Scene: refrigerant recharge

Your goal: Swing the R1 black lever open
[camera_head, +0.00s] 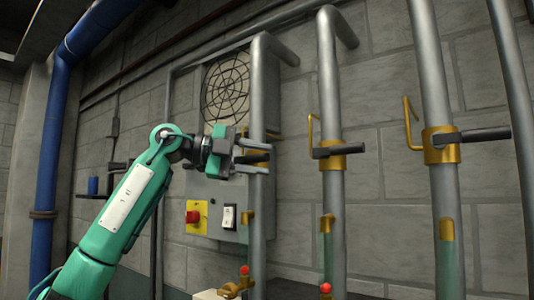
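Three grey vertical pipes carry black levers on brass valves; no R1 label is readable. The left pipe's black lever (252,158) lies roughly level, partly hidden by my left gripper (270,158). The gripper's two grey fingers are apart, one above and one below this lever, and I cannot tell whether they touch it. The middle pipe's black lever (325,152) and the right pipe's black lever (486,135) stick out sideways across their brass valves. My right gripper is not in view.
A grey control box (186,233) with a red button (192,216) and a white switch (229,217) hangs behind the left pipe. A round fan grille (226,88) is above it. Red-tipped fittings (326,288) sit low by the pipes. A blue pipe (52,150) stands left.

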